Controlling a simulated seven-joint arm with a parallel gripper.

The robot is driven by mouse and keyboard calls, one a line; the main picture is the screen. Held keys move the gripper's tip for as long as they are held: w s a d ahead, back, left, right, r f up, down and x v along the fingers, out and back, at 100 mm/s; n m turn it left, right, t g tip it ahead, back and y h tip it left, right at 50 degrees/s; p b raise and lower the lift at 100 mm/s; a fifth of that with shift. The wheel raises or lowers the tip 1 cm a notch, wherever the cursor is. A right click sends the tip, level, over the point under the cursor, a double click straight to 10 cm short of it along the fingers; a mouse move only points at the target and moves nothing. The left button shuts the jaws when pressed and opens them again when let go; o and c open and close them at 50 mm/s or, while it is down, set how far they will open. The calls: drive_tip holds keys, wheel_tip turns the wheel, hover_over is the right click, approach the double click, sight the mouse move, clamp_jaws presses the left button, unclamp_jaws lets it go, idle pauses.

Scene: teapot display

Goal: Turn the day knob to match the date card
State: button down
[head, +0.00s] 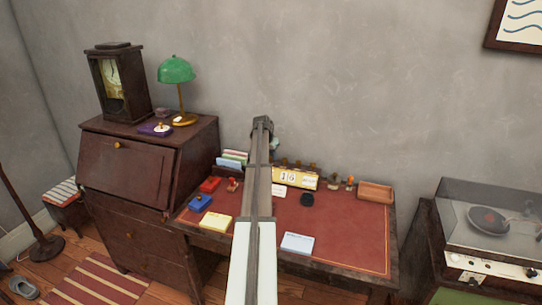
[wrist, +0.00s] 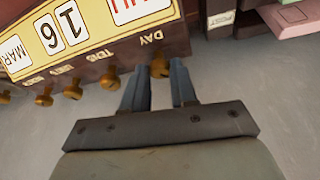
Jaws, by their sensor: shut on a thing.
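The yellow-faced calendar (head: 302,180) stands at the back of the desk, partly behind my arm. In the wrist view the calendar (wrist: 30,58) appears tilted, with MAR, 16 and a cut-off red day word that I cannot read surely. Brass knobs line its dark edge. The day knob (wrist: 160,67), under the DAY label, sits between the fingertips of my gripper (wrist: 157,74), which is shut on it. My arm hides the gripper in the head view. A small white card (head: 279,190) lies in front of the calendar; its writing is too small to read, so I cannot tell whether it is the date card.
Neighbouring brass knobs (wrist: 109,78) sit close to the left of my fingers. A letter rack (head: 232,159), red box (head: 209,184), blue box (head: 199,203), black round object (head: 307,199) and wooden tray (head: 375,192) stand on the desk. The right front is mostly clear.

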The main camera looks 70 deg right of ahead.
drive_tip(key=m, duration=0.1)
drive_tip(key=m+g, duration=0.1)
drive_tip(key=m, duration=0.1)
drive_tip(key=shift+w+d+m+y, duration=0.15)
drive_tip(key=shift+w+m+y, duration=0.05)
drive_tip(key=shift+m+y, duration=0.1)
drive_tip(key=shift+w+m+g+y, duration=0.1)
drive_tip(key=shift+m+g+y, duration=0.4)
drive_tip(key=shift+m, duration=1.2)
drive_tip(key=c, duration=0.9)
unclamp_jaws()
drive_tip(key=v, duration=1.3)
drive_tip(key=shift+w+a+r, duration=0.25)
drive_tip(key=shift+w+r, duration=0.05)
